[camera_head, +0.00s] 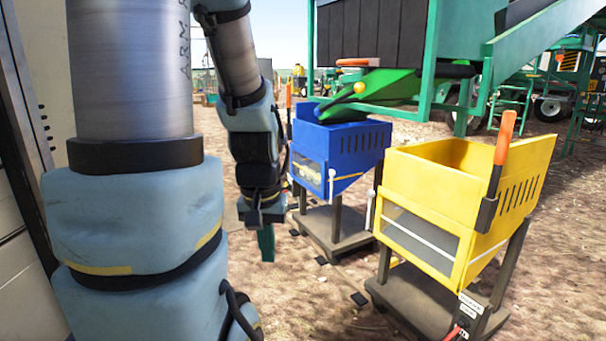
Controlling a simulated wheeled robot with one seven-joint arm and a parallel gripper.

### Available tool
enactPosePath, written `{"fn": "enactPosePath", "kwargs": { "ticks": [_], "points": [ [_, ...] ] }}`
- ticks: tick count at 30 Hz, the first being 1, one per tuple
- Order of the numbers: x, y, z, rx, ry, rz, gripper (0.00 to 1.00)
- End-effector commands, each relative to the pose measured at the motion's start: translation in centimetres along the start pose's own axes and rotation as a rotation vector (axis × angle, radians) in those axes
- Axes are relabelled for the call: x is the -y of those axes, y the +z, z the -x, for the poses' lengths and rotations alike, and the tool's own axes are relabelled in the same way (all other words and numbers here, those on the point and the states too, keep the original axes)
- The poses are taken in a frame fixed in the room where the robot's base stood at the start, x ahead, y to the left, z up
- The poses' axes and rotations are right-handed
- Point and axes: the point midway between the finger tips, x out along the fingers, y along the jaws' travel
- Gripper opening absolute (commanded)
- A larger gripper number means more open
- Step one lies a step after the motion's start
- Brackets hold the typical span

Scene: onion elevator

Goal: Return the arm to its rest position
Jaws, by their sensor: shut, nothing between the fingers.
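My arm fills the left side of the head view, with its thick column in front and the forearm hanging down behind it. My gripper (266,243) points straight down, shut and empty, above the dirt ground. It is to the left of the blue hopper bin (352,140) and apart from it. The yellow hopper bin (452,196) stands further right, well away from my gripper.
A green chute (395,88) on a green-framed machine (440,50) hangs over the blue bin. An orange-handled lever (504,137) rises from the yellow bin. Both bins stand on grey bases. Dirt ground (305,300) is clear below my gripper.

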Motion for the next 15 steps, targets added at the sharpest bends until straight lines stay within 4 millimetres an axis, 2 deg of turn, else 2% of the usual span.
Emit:
{"fn": "enactPosePath", "kwargs": {
  "ticks": [1,8,11,15],
  "points": [
    [-0.1,-0.4,1.9,0.000,0.001,-0.002,0.00],
    [-0.1,-1.0,6.0,0.000,0.001,0.001,0.00],
    [-0.2,-1.4,8.5,0.000,0.001,0.001,0.00],
    [-0.2,-2.0,12.9,0.000,0.001,0.001,0.00]
  ]
}}
